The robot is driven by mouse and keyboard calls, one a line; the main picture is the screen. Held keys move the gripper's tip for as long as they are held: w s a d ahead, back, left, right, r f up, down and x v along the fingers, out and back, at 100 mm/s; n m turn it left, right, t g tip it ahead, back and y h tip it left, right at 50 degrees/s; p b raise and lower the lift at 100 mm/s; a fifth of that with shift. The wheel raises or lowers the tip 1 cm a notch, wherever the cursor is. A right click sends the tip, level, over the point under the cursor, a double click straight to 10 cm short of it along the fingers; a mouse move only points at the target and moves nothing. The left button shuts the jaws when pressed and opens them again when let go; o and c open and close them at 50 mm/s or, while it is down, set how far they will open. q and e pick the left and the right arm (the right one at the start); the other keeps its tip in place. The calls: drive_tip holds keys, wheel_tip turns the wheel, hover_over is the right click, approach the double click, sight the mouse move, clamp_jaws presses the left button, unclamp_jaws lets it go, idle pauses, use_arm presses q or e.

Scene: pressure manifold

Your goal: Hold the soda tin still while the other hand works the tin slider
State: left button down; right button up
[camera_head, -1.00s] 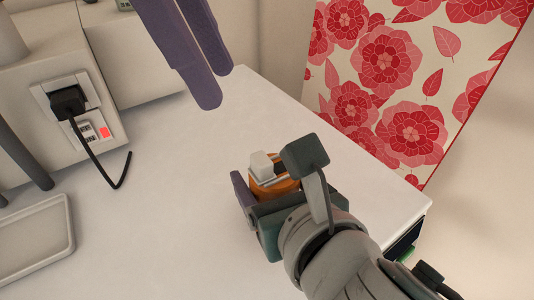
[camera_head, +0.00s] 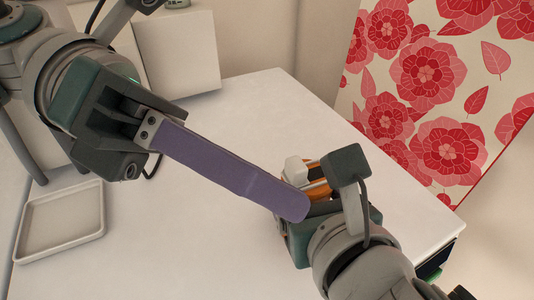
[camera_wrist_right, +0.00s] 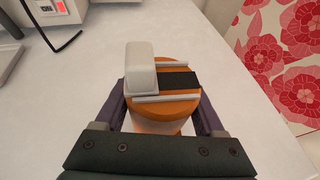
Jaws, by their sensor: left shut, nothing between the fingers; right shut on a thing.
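The soda tin (camera_wrist_right: 165,112) is orange, with a tin slider (camera_wrist_right: 141,70) on top: a pale block on two light rails beside a black strip. In the right wrist view the block sits at the left end of the rails. My right gripper (camera_wrist_right: 160,116) is shut around the tin, a purple finger on each side. In the head view my left gripper (camera_head: 292,203) reaches in from the left, shut and empty. Its purple fingers overlap the tin (camera_head: 319,191) just below the slider block (camera_head: 296,169). I cannot tell whether they touch it. The left gripper is not in the wrist view.
The white tabletop (camera_head: 230,250) is mostly clear. A shallow pale tray (camera_head: 60,222) lies at the left. Pale boxes (camera_head: 184,55) stand at the back. A red floral panel (camera_head: 430,90) rises behind the table's right edge.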

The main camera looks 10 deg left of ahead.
sight(289, 171)
use_arm(q)
drive_tip(key=a+f+n+t, duration=0.3)
drive_tip(key=a+n+t, duration=0.3)
drive_tip(key=n, duration=0.2)
drive_tip(key=s+a+f+n+t+h, duration=0.1)
drive_tip(key=a+f+n+t, duration=0.2)
drive_tip(key=a+n+t, duration=0.4)
drive_tip(key=n, duration=0.2)
drive_tip(key=shift+s+a+f+n, duration=0.15)
drive_tip(key=shift+a+f+n, duration=0.1)
drive_tip(key=shift+f+n, duration=0.05)
drive_tip(key=x, duration=1.4)
drive_tip(key=shift+r, duration=0.1)
drive_tip(key=shift+x, duration=1.9)
drive_tip(key=shift+s, duration=0.1)
